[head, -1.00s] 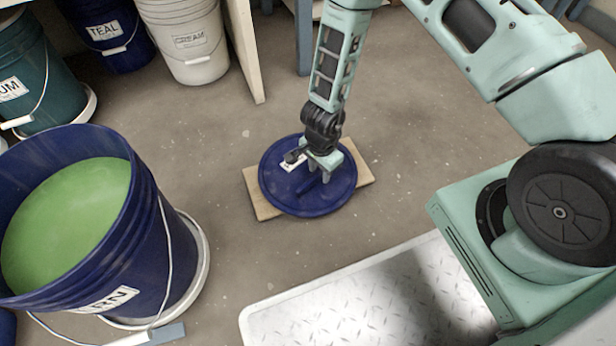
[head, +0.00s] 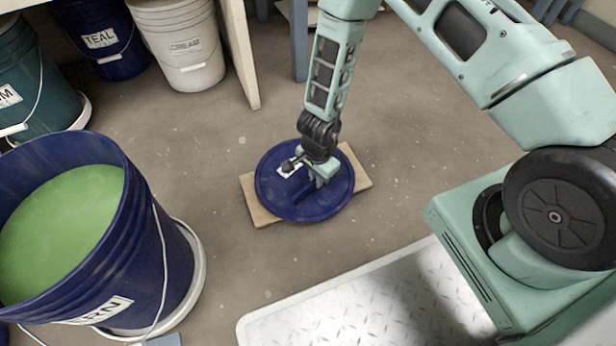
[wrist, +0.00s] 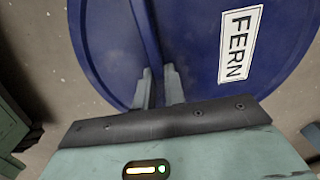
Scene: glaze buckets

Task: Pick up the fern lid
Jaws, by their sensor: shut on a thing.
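The fern lid (head: 333,203) is a round dark blue disc with a raised bar across its top. In the wrist view the lid (wrist: 192,40) carries a white label (wrist: 239,43) reading FERN. In the head view it is over a wooden board (head: 262,212) on the floor; I cannot tell whether it touches the board. My gripper (head: 318,180) points down at the lid's middle. In the wrist view its fingers (wrist: 158,88) are shut on the lid's raised bar.
An open blue bucket (head: 150,260) of green glaze, its label partly cut off, stands at left. A teal-labelled bucket (head: 105,45) and a cream bucket (head: 185,50) stand at the back by a table leg (head: 238,55). Floor around the board is clear.

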